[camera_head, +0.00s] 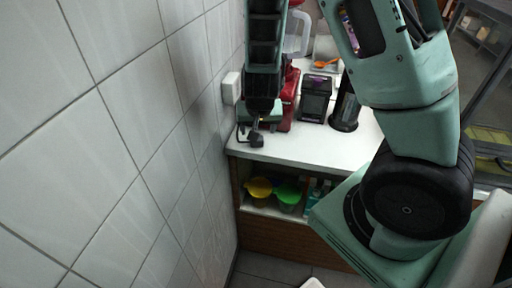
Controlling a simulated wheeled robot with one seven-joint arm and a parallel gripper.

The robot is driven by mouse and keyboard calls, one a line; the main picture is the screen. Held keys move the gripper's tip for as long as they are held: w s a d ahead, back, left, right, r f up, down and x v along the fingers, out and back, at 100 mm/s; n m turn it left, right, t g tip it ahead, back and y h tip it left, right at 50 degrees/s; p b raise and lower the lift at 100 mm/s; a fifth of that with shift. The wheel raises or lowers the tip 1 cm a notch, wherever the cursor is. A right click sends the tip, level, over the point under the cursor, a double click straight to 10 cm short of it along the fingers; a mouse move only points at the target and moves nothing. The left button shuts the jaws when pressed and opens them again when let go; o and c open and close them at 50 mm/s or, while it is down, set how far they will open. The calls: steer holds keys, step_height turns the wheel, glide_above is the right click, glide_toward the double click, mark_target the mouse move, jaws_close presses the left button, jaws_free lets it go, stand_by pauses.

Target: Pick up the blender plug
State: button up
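A small black plug (256,140) with a dark cord (241,131) lies at the left front corner of the white counter, close to the tiled wall. My gripper (260,112) is at the end of my dark arm link, just behind and above the plug in the picture. Its fingers are dark and small here, so I cannot tell if they are open or touch the plug or cord. A red appliance (289,98) stands right of the gripper, partly hidden by my arm.
A white box (231,88) is on the wall left of the gripper. A black container (315,99) and a dark cylinder (345,112) stand on the counter (305,145). A clear jug (298,34) is behind. Yellow (259,187) and green (289,192) bowls sit on the shelf below.

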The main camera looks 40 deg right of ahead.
steer(key=x, duration=0.8)
steer(key=shift+w, duration=0.1)
steer(key=c, duration=1.1)
